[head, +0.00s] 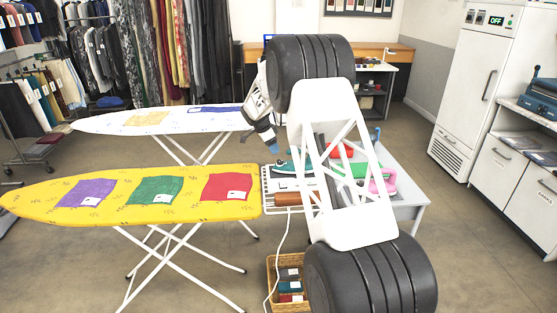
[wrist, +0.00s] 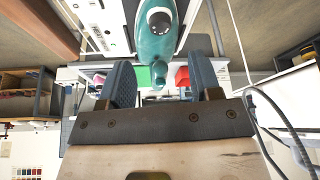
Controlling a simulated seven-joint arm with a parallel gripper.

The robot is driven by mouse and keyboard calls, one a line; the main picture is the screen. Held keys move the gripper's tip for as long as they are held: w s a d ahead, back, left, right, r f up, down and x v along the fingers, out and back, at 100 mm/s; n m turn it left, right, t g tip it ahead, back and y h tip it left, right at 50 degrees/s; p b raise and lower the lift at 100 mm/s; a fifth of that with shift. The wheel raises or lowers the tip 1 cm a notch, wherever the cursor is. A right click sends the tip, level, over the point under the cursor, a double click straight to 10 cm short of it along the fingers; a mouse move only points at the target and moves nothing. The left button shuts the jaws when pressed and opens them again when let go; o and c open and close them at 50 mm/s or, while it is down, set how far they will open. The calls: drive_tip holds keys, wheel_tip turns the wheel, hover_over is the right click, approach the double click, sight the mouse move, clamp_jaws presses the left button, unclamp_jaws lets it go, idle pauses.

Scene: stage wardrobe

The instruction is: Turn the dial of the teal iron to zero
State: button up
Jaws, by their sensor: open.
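The teal iron (wrist: 140,38) shows at the top of the wrist view, its dark round dial (wrist: 160,22) facing the camera. In the head view only a small part of the teal iron (head: 281,164) shows on the side table, just below my gripper (head: 274,147). In the wrist view my gripper (wrist: 161,86) is open, with its two blue-grey fingers apart and nothing held between them. The dial lies beyond the fingertips, apart from them. I cannot read the dial's setting.
A pink iron (head: 384,180) and red and green items share the side table (head: 408,200), partly hidden by my arm. A yellow ironing board (head: 40,199) with three cloths and a white one (head: 100,122) stand left. A wicker basket (head: 271,272) sits below.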

sight(280, 161)
drive_tip(key=shift+f, duration=0.1)
drive_tip(key=shift+x, duration=3.85)
drive_tip(key=c, duration=0.9)
drive_tip(key=shift+c, duration=0.2)
drive_tip(key=shift+n, duration=0.5)
drive_tip(key=n, duration=0.1)
drive_tip(key=n+t, duration=0.1)
drive_tip(key=n, duration=0.1)
drive_tip(key=shift+s+d+n+t+y, duration=0.15)
drive_tip(key=shift+n+t+y, duration=0.15)
drive_tip(key=shift+y, duration=0.1)
drive_tip(key=shift+s+n+t+y, duration=0.1)
drive_tip(key=shift+n+t+y, duration=0.25)
drive_tip(key=shift+n, duration=0.8)
drive_tip(key=shift+n+t+y, duration=0.25)
drive_tip(key=shift+n+y, duration=0.1)
drive_tip(key=shift+n, duration=0.8)
